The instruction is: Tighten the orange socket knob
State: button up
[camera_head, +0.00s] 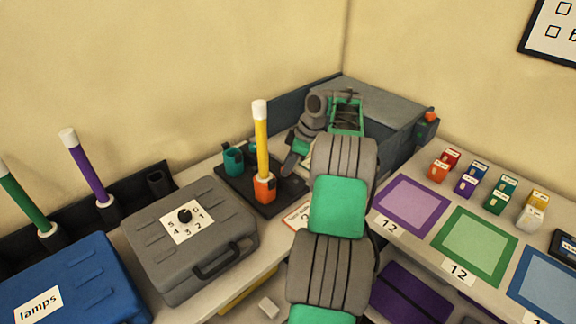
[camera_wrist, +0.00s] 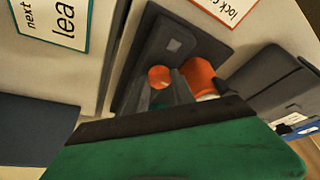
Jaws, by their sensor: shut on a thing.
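The orange socket (camera_head: 264,187) stands on a dark base plate (camera_head: 262,208) and holds a yellow tube (camera_head: 261,140) with a white tip upright. In the wrist view the orange socket (camera_wrist: 201,76) is just right of my fingers. A small round orange knob (camera_wrist: 159,77) shows between my fingertips. My gripper (camera_head: 288,167) reaches down at the right side of the plate, and it also shows in the wrist view (camera_wrist: 163,88). It is shut on the knob. In the head view the fingers and arm hide the knob.
A teal cup (camera_head: 233,160) stands at the plate's back left. A grey case (camera_head: 160,256) with a numbered dial is left of the plate. A blue case (camera_head: 80,283) is farther left. A grey box (camera_head: 385,105) is behind my arm. Small colored blocks (camera_head: 467,185) stand on the right table.

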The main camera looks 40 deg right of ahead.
grip_shut()
jog(key=shift+f+m+b, duration=0.3)
jog(key=shift+m+b, duration=0.2)
jog(key=shift+b, duration=0.6)
jog(key=shift+a+m+t+h+b, duration=0.1)
jog(key=shift+m+t+h+b, duration=0.2)
jog(key=shift+m+b, duration=0.25)
jog(key=shift+r+m, duration=0.3)
jog(key=shift+m, duration=0.25)
jog(key=o, duration=0.6)
grip_release()
jog(key=shift+c, duration=0.2)
